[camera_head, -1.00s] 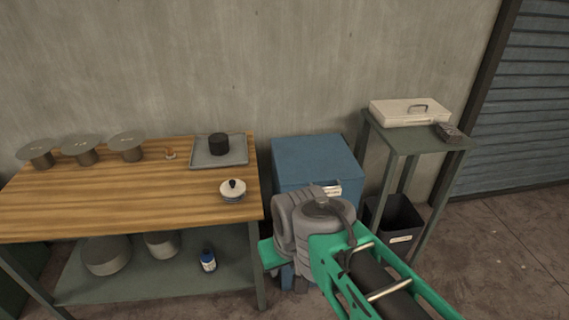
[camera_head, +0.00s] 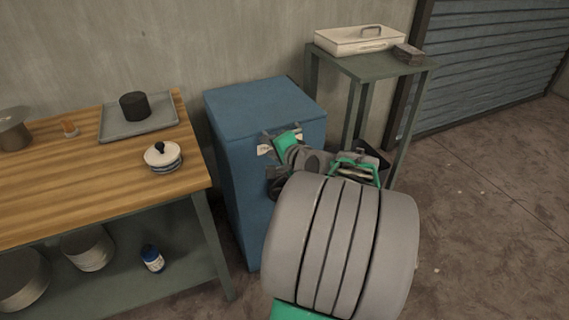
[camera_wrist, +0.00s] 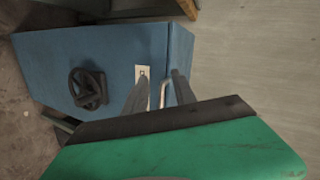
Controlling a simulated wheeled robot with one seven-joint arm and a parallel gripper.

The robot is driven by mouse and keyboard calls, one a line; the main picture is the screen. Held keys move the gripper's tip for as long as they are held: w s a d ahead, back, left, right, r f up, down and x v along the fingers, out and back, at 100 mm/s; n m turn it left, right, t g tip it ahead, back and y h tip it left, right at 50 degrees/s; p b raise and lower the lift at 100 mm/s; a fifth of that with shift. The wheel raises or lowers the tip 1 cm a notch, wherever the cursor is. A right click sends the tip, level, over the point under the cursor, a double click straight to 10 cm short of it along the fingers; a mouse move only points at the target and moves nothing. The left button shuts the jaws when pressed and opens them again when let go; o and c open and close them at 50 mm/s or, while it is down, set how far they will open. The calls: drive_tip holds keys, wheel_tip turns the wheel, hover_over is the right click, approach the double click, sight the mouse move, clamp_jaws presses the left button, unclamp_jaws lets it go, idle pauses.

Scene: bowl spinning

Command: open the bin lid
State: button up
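The blue bin (camera_head: 238,190) stands between the workbench and the green side table. Its flat top (camera_head: 262,100) looks closed. My gripper (camera_head: 272,143) is at the upper front of the bin, partly hidden by my arm. My gripper's two grey fingers (camera_wrist: 160,90) are apart, one on each side of the handle. I cannot tell whether they touch it.
The workbench (camera_head: 60,205) at the left holds a grey tray (camera_head: 112,128) with a black cylinder and a white lidded pot (camera_head: 163,157). The green side table (camera_head: 372,66) at the right bears a cream case (camera_head: 358,40). Open floor (camera_head: 490,190) lies at the right.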

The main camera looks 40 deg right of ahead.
drive_tip(key=s+d+f+m+t+h+b, duration=0.1)
drive_tip(key=s+d+m+h, duration=0.2)
drive_tip(key=d, duration=0.4)
drive_tip(key=shift+m+t+y, duration=0.3)
drive_tip(key=shift+m, duration=0.2)
drive_tip(key=b+x, duration=0.1)
drive_tip(key=x, duration=0.6)
drive_tip(key=shift+w+r, duration=0.15)
drive_tip(key=shift+w, duration=0.15)
clamp_jaws()
